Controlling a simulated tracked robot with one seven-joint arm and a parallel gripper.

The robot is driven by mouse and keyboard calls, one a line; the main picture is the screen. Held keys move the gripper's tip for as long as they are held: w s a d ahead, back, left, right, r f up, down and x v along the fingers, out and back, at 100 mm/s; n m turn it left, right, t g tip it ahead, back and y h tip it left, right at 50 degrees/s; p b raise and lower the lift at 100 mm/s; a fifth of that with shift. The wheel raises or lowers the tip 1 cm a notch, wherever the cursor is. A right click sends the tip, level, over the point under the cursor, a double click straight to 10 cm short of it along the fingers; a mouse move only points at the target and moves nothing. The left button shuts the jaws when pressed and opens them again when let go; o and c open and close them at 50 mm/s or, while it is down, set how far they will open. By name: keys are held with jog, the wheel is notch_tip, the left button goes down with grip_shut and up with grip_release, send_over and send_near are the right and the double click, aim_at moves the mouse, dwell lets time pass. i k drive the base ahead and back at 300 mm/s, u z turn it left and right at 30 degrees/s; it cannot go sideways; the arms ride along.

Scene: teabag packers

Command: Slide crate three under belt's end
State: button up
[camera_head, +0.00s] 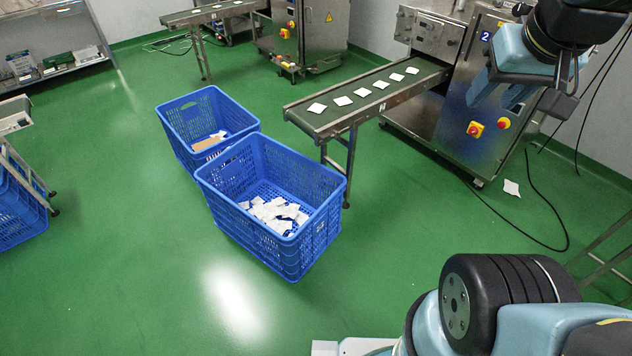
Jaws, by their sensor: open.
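Two blue slatted crates stand on the green floor near the end of the belt. The nearer crate (262,244) holds a heap of white teabag packets at its bottom and stands just left of the belt's end, in front of its leg. The farther crate (180,140) stands behind and left of it, with a brown piece and white packets inside. The conveyor belt (334,116) carries a row of white packets.
A steel packing machine (484,115) marked 2 stands at the belt's right end. A cable (560,225) loops on the floor. Another blue crate (15,215) is at the left edge. A second belt (210,13) is at the back. The floor at front left is clear.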

aim_at(286, 232)
jog(key=u, duration=0.1)
jog(key=k, duration=1)
jog(key=u, duration=0.8)
jog(key=i, duration=1.85)
jog(key=z, duration=1.75)
